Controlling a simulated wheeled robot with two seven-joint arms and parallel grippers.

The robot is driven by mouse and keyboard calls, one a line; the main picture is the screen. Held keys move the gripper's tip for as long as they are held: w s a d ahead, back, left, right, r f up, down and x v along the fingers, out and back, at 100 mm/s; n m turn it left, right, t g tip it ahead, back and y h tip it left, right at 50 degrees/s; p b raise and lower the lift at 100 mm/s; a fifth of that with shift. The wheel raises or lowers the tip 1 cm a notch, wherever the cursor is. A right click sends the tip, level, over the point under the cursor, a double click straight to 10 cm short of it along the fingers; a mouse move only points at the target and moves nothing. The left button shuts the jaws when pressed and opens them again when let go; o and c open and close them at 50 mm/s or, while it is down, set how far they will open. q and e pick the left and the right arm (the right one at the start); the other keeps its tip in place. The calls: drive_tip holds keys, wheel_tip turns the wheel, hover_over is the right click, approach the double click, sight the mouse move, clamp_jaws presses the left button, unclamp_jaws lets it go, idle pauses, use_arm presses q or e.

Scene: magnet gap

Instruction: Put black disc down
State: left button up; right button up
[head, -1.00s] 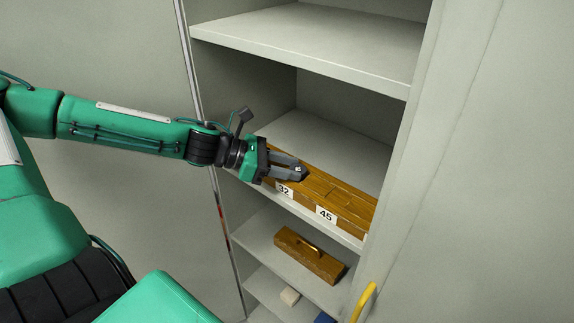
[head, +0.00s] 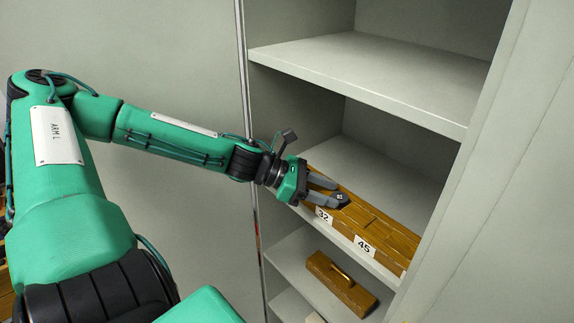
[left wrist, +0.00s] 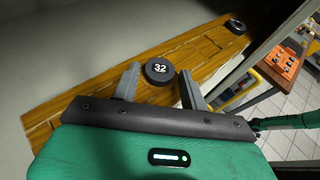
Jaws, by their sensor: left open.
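A black disc marked 32 (left wrist: 159,70) shows in the left wrist view, lying flat against the wooden block (left wrist: 100,95). My left gripper (left wrist: 160,75) is open, with one fingertip on each side of the disc; a small gap shows beside each finger. In the head view, my left gripper (head: 334,192) is over the left end of the wooden block (head: 375,221), above its white label 32 (head: 323,216). The fingers partly hide the disc there. A second black disc (left wrist: 236,25) sits at the block's far end in the left wrist view. My right gripper is not in view.
The block lies on a middle shelf of a grey cabinet, with a white label 45 (head: 364,246) beside label 32. An upper shelf (head: 370,75) is above the gripper. The cabinet's right wall (head: 480,190) bounds the space.

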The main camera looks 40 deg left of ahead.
use_arm(q)
drive_tip(key=shift+p+v, duration=0.7)
drive_tip(key=shift+v, duration=1.7)
drive_tip(key=shift+s+a+r, duration=0.15)
drive_tip(key=shift+s+a, duration=0.05)
drive_tip(key=shift+a, duration=0.05)
drive_tip(key=shift+b+v, duration=1.05)
drive_tip(key=shift+v, duration=1.7)
drive_tip(key=shift+s, duration=0.1)
